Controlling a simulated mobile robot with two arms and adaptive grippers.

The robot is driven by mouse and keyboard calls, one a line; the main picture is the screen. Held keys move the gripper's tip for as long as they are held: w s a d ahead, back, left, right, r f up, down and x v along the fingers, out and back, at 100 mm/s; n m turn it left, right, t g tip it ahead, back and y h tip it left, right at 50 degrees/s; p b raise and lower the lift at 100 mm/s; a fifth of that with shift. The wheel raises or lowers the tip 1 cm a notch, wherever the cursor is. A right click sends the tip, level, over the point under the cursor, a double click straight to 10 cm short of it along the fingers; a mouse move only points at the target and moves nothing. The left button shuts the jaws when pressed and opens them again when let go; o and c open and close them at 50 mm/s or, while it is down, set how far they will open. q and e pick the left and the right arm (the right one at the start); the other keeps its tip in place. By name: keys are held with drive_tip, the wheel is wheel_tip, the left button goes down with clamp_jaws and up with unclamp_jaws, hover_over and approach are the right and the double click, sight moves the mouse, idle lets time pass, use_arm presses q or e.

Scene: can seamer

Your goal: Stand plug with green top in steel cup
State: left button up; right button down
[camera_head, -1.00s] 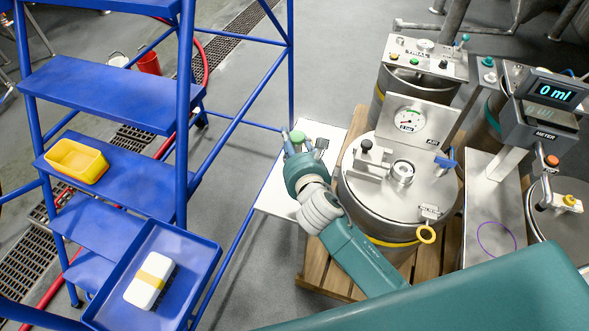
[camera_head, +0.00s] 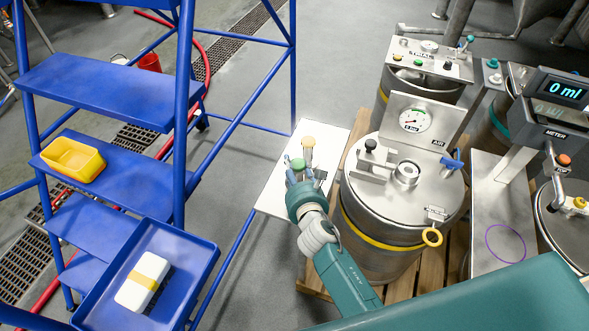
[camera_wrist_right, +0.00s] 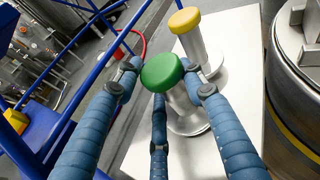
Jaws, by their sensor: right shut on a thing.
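The plug with the green top (camera_wrist_right: 162,72) is between the fingers of my right gripper (camera_wrist_right: 165,85), which is shut on it. The green top also shows in the head view (camera_head: 297,163), at the gripper (camera_head: 306,176) over the white stand. A shiny steel cylindrical surface (camera_wrist_right: 186,112) shows just below the green top in the wrist view. I cannot tell whether this is the plug's body or the steel cup, nor whether the plug touches anything below. My left gripper is not in view.
A plug with a yellow top (camera_wrist_right: 185,20) stands upright beyond the green one on the white stand (camera_head: 272,205). A large steel drum (camera_head: 385,222) is close to the right. Blue steps (camera_head: 100,92) with a blue tray (camera_head: 190,262) are to the left.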

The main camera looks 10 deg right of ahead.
drive_tip(key=c, duration=1)
unclamp_jaws()
